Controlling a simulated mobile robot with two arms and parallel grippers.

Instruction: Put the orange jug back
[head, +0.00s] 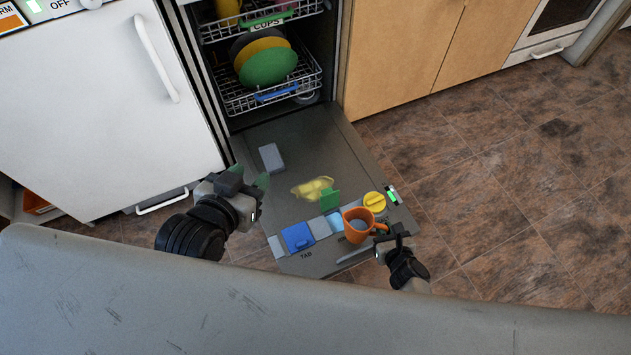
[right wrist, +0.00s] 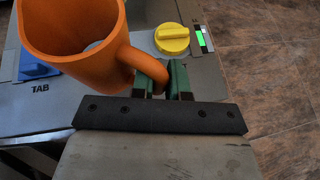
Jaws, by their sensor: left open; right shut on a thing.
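The orange jug (head: 354,218) is above the outer end of the lowered dishwasher door (head: 300,150). My right gripper (head: 382,233) is shut on the jug's handle. The right wrist view shows the jug (right wrist: 70,45) upright or slightly tilted, its open mouth up, with the handle between the green fingertips (right wrist: 165,80). I cannot tell whether its base touches the door. My left gripper (head: 247,183) is open and empty over the left side of the door. The upper rack (head: 263,24), labelled CUPS, is partly cut off by the top edge.
The lower rack (head: 248,101) holds several plates. A white appliance (head: 95,110) stands left; the floor (head: 510,180) right is clear.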

